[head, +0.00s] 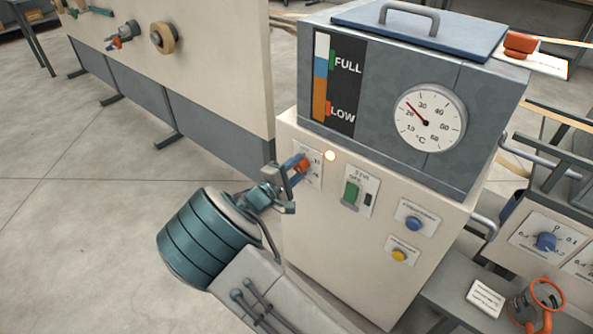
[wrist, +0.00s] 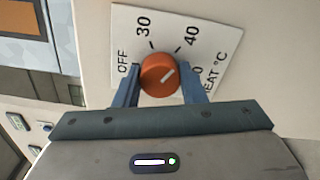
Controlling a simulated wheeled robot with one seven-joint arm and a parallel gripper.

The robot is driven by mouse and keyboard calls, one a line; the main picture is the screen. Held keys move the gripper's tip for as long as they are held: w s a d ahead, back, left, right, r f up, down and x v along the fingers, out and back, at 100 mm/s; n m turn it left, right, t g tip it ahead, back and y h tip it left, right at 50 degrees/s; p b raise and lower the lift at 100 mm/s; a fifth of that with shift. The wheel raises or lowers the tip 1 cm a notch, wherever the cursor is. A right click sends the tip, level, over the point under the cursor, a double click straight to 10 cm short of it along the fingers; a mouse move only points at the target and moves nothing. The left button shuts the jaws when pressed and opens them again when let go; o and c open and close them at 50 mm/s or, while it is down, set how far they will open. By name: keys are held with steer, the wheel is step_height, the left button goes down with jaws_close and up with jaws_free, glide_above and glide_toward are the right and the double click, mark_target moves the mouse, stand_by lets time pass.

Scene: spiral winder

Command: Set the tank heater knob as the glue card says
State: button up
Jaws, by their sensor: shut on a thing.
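The orange heater knob (wrist: 158,73) sits on a white dial plate (wrist: 225,45) marked OFF, 30, 40, a partly hidden number ending in 0, and HEAT °C. Its white mark points to the upper right, seemingly between 40 and the partly hidden number. My gripper (wrist: 160,88) is shut on the knob, one blue finger on each side. In the head view my gripper (head: 297,175) reaches the same knob (head: 303,163) on the cabinet front. A white card (head: 540,62) lies at the tank's right; its text is not readable, and I cannot tell if it is the glue card.
The tank gauge (head: 430,118) needle is between 20 and 30 °C. A lit lamp (head: 330,155), a green switch (head: 351,191), a blue button (head: 414,223) and a yellow button (head: 399,255) are near. Another card (head: 486,298) lies lower right. Floor at left is clear.

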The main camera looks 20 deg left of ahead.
steer(key=shift+a, duration=0.15)
steer(key=o, duration=1)
steer(key=p+v, duration=0.1)
steer(key=v, duration=1.2)
steer(key=shift+s, duration=0.4)
